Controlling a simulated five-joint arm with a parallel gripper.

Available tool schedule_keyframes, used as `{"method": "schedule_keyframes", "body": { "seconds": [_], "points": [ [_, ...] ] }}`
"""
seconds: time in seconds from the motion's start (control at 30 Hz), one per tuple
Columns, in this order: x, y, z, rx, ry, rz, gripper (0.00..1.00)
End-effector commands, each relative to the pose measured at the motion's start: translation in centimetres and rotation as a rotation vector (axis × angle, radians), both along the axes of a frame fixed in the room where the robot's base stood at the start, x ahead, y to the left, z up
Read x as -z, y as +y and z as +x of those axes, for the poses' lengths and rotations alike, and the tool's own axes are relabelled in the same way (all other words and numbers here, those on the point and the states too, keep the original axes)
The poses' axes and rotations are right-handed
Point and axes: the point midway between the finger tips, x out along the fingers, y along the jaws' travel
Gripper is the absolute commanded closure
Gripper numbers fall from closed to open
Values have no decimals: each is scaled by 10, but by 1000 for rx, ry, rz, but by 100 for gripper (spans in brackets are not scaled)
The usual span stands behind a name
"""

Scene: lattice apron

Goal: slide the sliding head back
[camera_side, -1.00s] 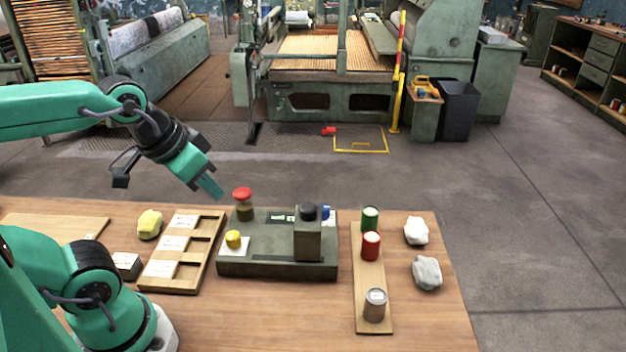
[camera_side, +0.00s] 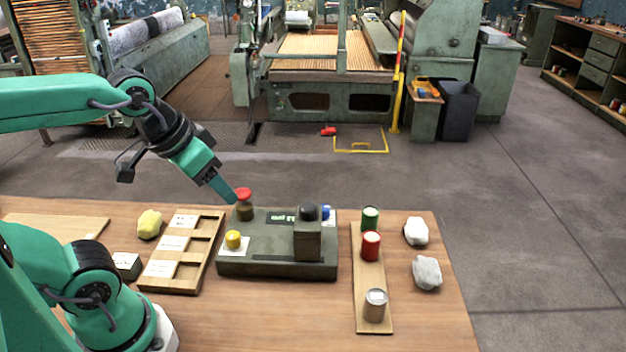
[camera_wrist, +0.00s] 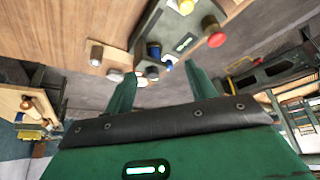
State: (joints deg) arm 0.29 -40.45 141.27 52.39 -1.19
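The sliding head (camera_side: 308,241) is an upright grey-green block with a black knob (camera_side: 308,212) on top. It stands at the right end of the grey-green control box (camera_side: 262,260). My gripper (camera_side: 234,199) is in the air near the red mushroom button (camera_side: 243,194), left of the head and apart from it. In the wrist view my gripper (camera_wrist: 161,82) has its two fingers spread with nothing held. The black knob (camera_wrist: 153,49) shows beyond the gap between the fingers. The head's lower part is partly hard to make out there.
The box also carries a yellow button (camera_side: 233,239) and a blue button (camera_side: 327,212). A wooden slotted tray (camera_side: 205,250) lies to its left. A board (camera_side: 362,308) with green, red and grey cylinders lies to its right, beside two pale lumps (camera_side: 427,273).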

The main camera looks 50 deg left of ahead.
Motion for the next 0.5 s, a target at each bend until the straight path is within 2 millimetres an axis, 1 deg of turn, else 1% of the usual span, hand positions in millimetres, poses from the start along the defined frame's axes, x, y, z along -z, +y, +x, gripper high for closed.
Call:
{"method": "schedule_keyframes", "body": {
  "seconds": [0.27, 0.5],
  "points": [
    [-9, -5, 32, -50, 93, -30, 44],
    [-10, -13, 68, -108, 192, -54, 44]
  ]
}}
